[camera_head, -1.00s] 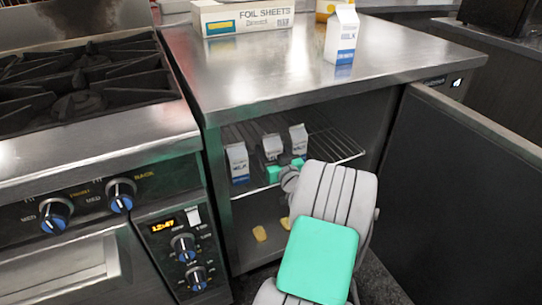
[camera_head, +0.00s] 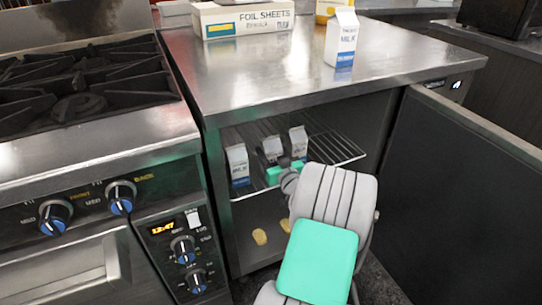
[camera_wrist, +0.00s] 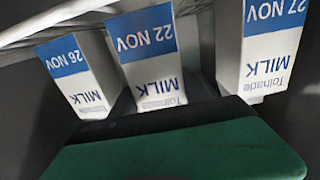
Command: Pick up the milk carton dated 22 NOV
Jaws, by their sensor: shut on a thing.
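Three small milk cartons stand in a row on the wire shelf inside the open cabinet. The wrist view shows them upside down. The 22 NOV carton (camera_wrist: 150,58) is in the middle; it also shows in the head view (camera_head: 271,149), partly hidden by my gripper. My gripper (camera_head: 285,170), with teal fingers, is shut on this middle carton. Whether the carton is clear of the shelf, I cannot tell. The wrist view shows a dark green finger across the bottom. The 26 NOV carton (camera_wrist: 78,75) and 27 NOV carton (camera_wrist: 271,48) flank it closely.
The wire shelf (camera_head: 338,150) has free room at its right. The open cabinet door (camera_head: 455,190) stands right of my arm. Another milk carton (camera_head: 341,38) and a foil sheets box (camera_head: 243,18) are on the steel counter (camera_head: 270,75). A stove (camera_head: 85,120) is at left.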

